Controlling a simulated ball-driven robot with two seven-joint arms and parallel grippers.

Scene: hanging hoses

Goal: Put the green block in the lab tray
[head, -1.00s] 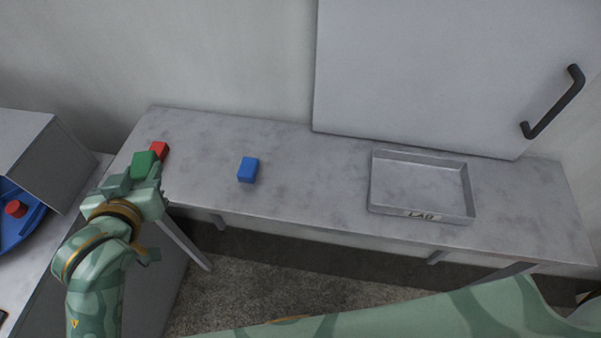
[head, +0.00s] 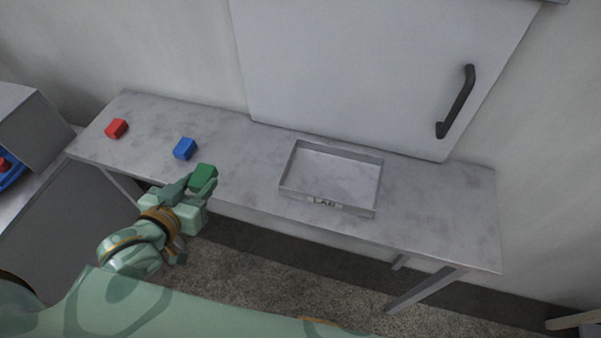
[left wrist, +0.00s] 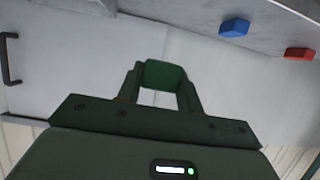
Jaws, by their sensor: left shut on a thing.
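The green block (head: 203,178) is held between the fingers of my left gripper (head: 190,184), which is shut on it. In the head view they are at the front edge of the marble-look table, left of the tray. In the left wrist view the green block (left wrist: 165,75) sits between the fingertips. The lab tray (head: 285,187), a shallow grey tray with a LAB label on its front wall, stands on the table to the right and looks empty. My right gripper is not in view.
A blue block (head: 185,149) and a red block (head: 116,128) lie on the table (head: 440,200) at the left. A white door panel with a black handle (head: 456,102) is behind the table. The table right of the tray is clear.

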